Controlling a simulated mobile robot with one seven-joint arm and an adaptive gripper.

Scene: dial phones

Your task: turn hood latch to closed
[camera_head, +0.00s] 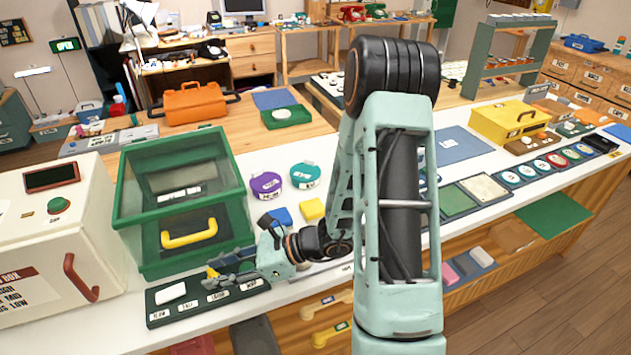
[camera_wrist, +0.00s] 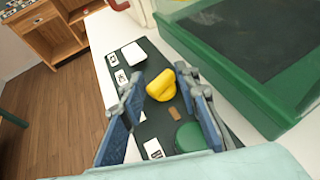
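The green-framed hood (camera_head: 185,190) with clear panels and a yellow handle (camera_head: 189,234) stands on the white counter at left. A dark control panel (camera_head: 160,317) lies in front of it, with a white block (camera_head: 171,292) and small labels. In the wrist view the panel carries a yellow knob (camera_wrist: 160,86) and a round green knob (camera_wrist: 190,137). The yellow knob may be the hood latch; I cannot read its label. My gripper (camera_head: 212,277) is low over the panel. Its fingers are open, with the yellow knob showing between them, and nothing is gripped.
A white box (camera_head: 50,240) with a red handle stands left of the hood. Purple (camera_head: 266,185) and teal (camera_head: 305,175) round items, a blue block (camera_head: 280,216) and a yellow block (camera_head: 311,210) lie right of the hood. The hood's green wall is close behind the panel.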

